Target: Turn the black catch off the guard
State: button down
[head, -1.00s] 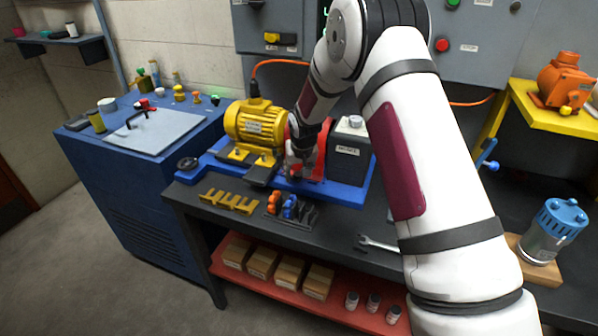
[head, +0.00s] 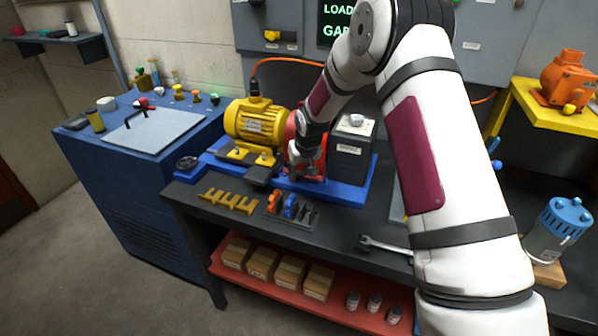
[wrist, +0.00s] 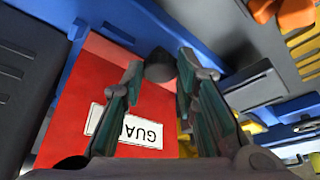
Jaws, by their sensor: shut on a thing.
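The red guard (wrist: 90,85), with a white label partly reading "GUA", fills the left and middle of the wrist view. In the head view the guard (head: 318,160) stands between the yellow motor and a dark grey box, partly behind my gripper. The black catch (wrist: 160,66) is a dark rounded piece at the guard's edge, between my fingertips. My gripper (wrist: 166,76) is shut on the catch, with a finger on each side of it. In the head view my gripper (head: 303,170) is in front of the guard and hides the catch.
The yellow motor (head: 256,122) and dark grey box (head: 350,150) flank the guard on the blue base (head: 335,190). In front are a yellow slotted rack (head: 230,201) and a dark holder with orange and blue pieces (head: 290,208). A wrench (head: 385,246) lies on the bench.

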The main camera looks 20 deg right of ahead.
jog(key=shift+n, duration=0.6)
jog(key=c, duration=1.2)
grip_release()
jog(key=shift+c, duration=0.2)
jog(key=v, duration=1.2)
jog(key=shift+d, duration=0.25)
jog(key=shift+w, duration=0.1)
